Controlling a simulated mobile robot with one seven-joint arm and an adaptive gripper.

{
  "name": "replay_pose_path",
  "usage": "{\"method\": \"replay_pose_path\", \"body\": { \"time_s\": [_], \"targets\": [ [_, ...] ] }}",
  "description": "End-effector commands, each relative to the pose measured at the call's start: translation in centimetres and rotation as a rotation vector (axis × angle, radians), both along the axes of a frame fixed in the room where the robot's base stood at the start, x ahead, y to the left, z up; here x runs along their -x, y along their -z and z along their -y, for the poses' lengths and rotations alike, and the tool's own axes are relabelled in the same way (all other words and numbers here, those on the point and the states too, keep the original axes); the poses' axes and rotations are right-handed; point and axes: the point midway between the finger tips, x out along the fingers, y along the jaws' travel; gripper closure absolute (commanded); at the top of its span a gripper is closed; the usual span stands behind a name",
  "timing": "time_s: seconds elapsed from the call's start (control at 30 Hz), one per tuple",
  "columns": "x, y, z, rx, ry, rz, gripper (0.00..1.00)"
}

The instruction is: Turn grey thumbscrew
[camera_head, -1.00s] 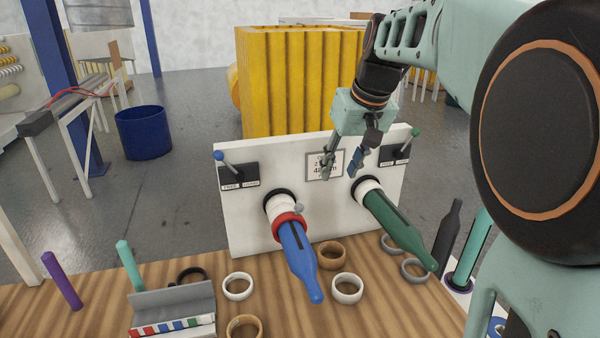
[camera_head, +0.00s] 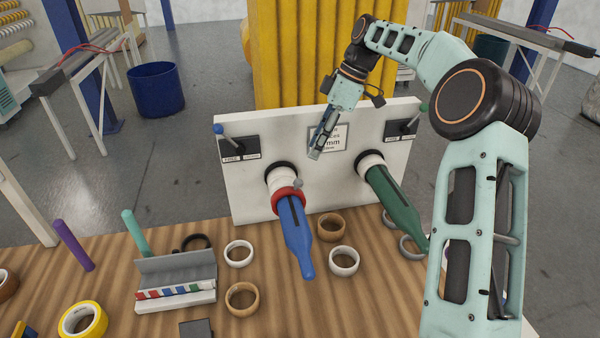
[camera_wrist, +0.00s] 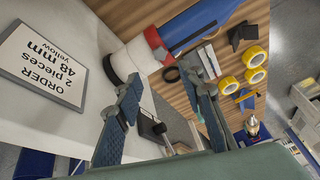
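The grey thumbscrew (camera_head: 298,184) is a small round knob at the upper right of the red collar (camera_head: 287,198). That collar sits where the blue spindle (camera_head: 296,240) meets the white hub (camera_head: 282,178) on the upright white panel. My gripper (camera_head: 315,150) is in front of the panel, above and a little right of the thumbscrew, apart from it. In the wrist view my gripper (camera_wrist: 170,88) has its two fingers spread, with nothing held between them. There the blue spindle (camera_wrist: 205,22) and red collar (camera_wrist: 155,40) lie beyond the fingertips.
The green spindle (camera_head: 395,195) juts out on the right. The order sign (camera_head: 328,138) is on the panel behind my gripper. Levers stand at both upper panel corners, the blue-tipped one (camera_head: 219,129) at left. Several rings and a grey tape holder (camera_head: 177,268) are on the wooden table.

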Motion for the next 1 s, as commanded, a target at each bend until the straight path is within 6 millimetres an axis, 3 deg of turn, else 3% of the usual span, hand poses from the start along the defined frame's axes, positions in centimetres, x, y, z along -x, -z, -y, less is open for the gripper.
{"method": "replay_pose_path", "body": {
  "time_s": [0.53, 0.73, 1.0],
  "targets": [
    [0.9, 8.2, -3.6, 0.001, 0.000, -0.003, 0.64],
    [0.9, 9.4, -4.1, 0.001, 0.002, -0.001, 0.64],
    [0.9, 9.5, -4.1, 0.001, 0.002, -0.001, 0.65]
  ]
}}
